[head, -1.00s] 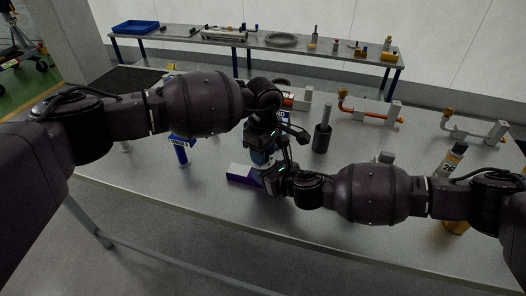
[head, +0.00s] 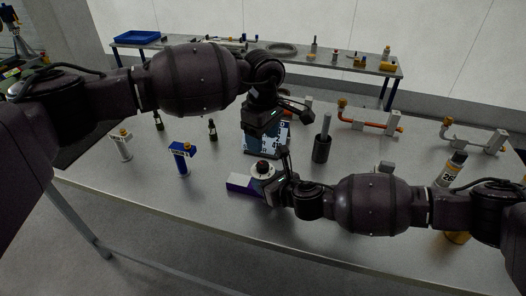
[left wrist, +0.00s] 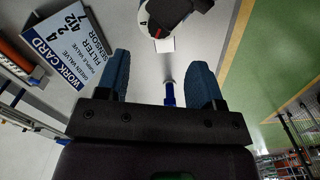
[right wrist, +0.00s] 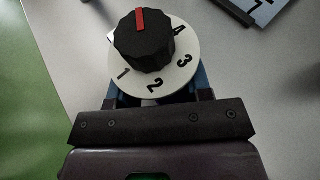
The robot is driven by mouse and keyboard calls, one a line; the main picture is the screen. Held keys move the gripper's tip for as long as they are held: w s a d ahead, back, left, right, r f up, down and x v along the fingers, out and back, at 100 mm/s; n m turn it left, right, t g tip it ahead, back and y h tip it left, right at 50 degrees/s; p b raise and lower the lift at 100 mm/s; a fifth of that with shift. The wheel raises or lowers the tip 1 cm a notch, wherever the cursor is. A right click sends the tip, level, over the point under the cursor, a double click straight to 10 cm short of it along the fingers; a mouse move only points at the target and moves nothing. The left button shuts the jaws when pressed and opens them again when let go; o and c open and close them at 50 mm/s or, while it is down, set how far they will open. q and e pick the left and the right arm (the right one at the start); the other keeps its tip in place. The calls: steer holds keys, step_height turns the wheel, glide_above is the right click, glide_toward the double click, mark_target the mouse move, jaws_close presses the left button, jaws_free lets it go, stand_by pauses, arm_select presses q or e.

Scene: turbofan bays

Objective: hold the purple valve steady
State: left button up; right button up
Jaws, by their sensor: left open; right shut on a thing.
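The purple valve (head: 238,181) is a purple and white block on the near part of the table. Its round white dial (head: 263,168) carries a black knob (right wrist: 144,40) with a red mark. My right gripper (head: 268,180) is shut on the valve below the dial, one blue finger showing at each side. My left gripper (left wrist: 160,82) is open and empty above the valve. The dial shows ahead of it, clear of its fingers, in the left wrist view (left wrist: 168,14).
A work card (left wrist: 62,42) stands behind the valve. A blue-topped post (head: 182,158), a white post (head: 121,146) and small dark bottles stand to the left. A dark cylinder with a grey rod (head: 322,146) stands right of the card. Orange piping (head: 370,122) lies behind.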

arm_select(q)
steer(key=shift+r, duration=1.85)
arm_select(e)
steer(key=o, duration=1.2)
steer(key=shift+s, duration=0.1)
